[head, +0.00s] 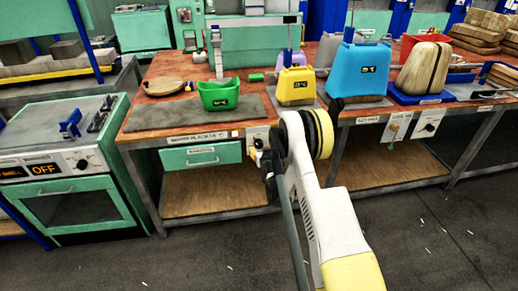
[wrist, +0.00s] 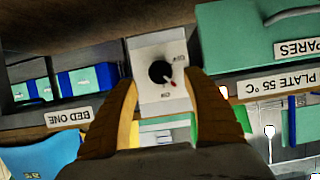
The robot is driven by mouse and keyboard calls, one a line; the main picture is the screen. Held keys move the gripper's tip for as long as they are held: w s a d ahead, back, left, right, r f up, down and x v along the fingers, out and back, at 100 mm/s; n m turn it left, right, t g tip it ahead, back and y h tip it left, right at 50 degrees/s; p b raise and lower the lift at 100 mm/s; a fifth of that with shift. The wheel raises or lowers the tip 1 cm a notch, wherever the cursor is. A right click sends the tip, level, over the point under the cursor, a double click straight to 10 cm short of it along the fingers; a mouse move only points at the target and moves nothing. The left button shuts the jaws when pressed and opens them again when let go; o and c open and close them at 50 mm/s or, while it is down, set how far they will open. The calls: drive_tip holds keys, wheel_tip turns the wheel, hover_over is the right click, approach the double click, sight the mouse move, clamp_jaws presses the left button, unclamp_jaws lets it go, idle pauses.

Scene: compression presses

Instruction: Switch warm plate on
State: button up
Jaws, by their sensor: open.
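A white switch panel (wrist: 150,48) with a round black knob (wrist: 159,72) shows in the wrist view, which is upside down. The knob's red-tipped pointer slants to the lower right; the small marks around it are too blurred to read. My gripper (wrist: 163,95) is open, one finger on each side of the panel's lower part, and holds nothing. In the head view my gripper (head: 268,162) is at the bench front, just below the panel (head: 257,134), partly covering it. The grey warm plate (head: 150,118) lies on the bench, its 55 °C label (wrist: 285,83) beside the panel.
A green bin (head: 219,95) stands on the plate, with yellow (head: 296,88) and blue (head: 358,72) containers to the right. A green drawer (head: 203,157) hangs left of the panel. Another knob panel (head: 428,124) is farther right. An oven reading OFF (head: 40,170) stands left.

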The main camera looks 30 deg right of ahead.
sight(259, 146)
drive_tip(key=b+x, duration=0.1)
drive_tip(key=x, duration=0.5)
drive_tip(key=shift+b, duration=0.35)
drive_tip(key=c, duration=1.2)
